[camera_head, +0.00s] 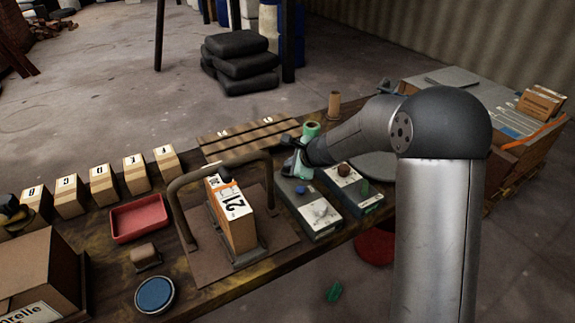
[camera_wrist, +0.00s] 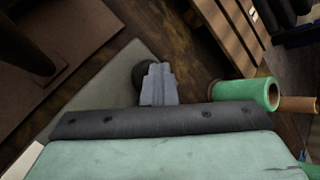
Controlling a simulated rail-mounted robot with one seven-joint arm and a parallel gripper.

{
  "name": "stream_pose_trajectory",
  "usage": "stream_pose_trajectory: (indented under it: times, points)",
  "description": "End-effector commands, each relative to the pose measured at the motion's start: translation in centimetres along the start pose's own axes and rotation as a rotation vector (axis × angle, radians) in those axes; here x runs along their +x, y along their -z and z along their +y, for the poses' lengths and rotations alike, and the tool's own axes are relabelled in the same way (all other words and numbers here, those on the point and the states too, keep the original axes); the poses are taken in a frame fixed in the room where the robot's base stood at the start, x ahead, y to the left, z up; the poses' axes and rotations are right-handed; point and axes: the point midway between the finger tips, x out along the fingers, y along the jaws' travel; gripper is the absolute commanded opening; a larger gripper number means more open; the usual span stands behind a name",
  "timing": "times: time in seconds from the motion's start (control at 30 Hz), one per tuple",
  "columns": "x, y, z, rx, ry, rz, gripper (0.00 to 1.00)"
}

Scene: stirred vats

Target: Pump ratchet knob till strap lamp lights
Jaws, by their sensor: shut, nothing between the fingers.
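My gripper (camera_head: 297,172) is shut and empty, pointing down over the far end of a grey control box (camera_head: 318,223). In the wrist view its fingers (camera_wrist: 158,82) are together, with a dark round knob (camera_wrist: 143,72) just behind them; I cannot tell whether they touch. The same box carries a blue-grey knob (camera_head: 321,208). I cannot tell which knob is the ratchet knob. A carton marked 21 (camera_head: 238,228) stands under a brown arch (camera_head: 172,190). No lit lamp is clear.
A green spool (camera_wrist: 245,92) stands close beside my gripper. A slatted wooden rack (camera_head: 245,140) lies behind. A red tray (camera_head: 138,218), a blue round pad (camera_head: 155,293) and several lettered boxes (camera_head: 103,184) are to the left on the bench.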

Motion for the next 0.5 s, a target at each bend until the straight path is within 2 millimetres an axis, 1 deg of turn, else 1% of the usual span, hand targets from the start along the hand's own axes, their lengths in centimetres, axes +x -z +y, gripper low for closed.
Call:
stream_pose_trajectory:
  times: [0.3,0.5]
  points:
    - [-1.5,-1.1,-1.1,-0.001,0.0,0.0,0.0]
    - [-2.0,-1.4,-1.4,-0.001,0.0,0.0,0.0]
